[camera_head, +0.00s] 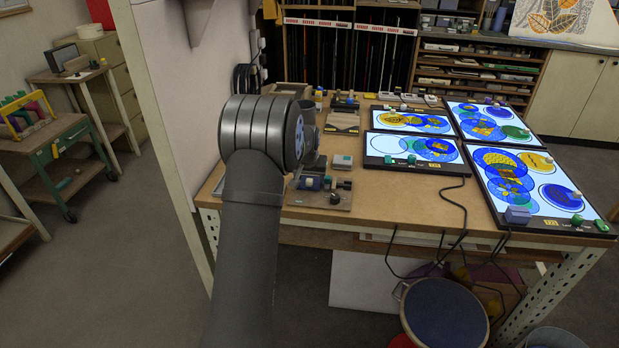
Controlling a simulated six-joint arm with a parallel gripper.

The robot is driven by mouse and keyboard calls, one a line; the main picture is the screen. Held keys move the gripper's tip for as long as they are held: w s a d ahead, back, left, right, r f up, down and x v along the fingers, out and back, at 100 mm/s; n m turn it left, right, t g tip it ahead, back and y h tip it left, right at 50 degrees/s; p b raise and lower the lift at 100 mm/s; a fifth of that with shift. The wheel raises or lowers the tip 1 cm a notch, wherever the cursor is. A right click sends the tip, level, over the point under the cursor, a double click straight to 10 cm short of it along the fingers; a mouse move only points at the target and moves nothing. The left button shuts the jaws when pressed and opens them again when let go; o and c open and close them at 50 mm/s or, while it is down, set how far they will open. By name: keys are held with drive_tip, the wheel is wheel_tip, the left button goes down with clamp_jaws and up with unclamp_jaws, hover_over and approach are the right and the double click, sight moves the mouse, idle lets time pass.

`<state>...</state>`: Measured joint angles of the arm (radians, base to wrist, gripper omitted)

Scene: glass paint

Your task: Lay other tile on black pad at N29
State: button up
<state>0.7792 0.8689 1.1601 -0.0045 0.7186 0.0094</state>
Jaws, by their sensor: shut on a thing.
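My arm rises from the bottom of the view and bends at a thick dark joint over the bench's left part. My gripper's jaws are hidden behind this joint, so what they hold does not show. I cannot single out the tile or the black pad marked N29. Small labels on the bench are too small to read. Dark and grey plates with small blocks stand just right of my arm, among them a grey fixture (337,199) with a blue block (312,183).
Several lit panels with blue and yellow discs fill the right of the wooden bench (395,205), including a small front panel (420,148) and a large right panel (515,180). Cables hang over the front edge. Bare wood lies right of the grey fixture. A white wall post stands at left.

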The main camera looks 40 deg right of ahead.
drive_tip(key=o, duration=1.1)
drive_tip(key=v, duration=1.7)
drive_tip(key=shift+s+r, duration=0.15)
drive_tip(key=shift+s, duration=0.05)
drive_tip(key=x, duration=1.5)
drive_tip(key=shift+w+r, duration=0.1)
drive_tip(key=shift+o, duration=1.4)
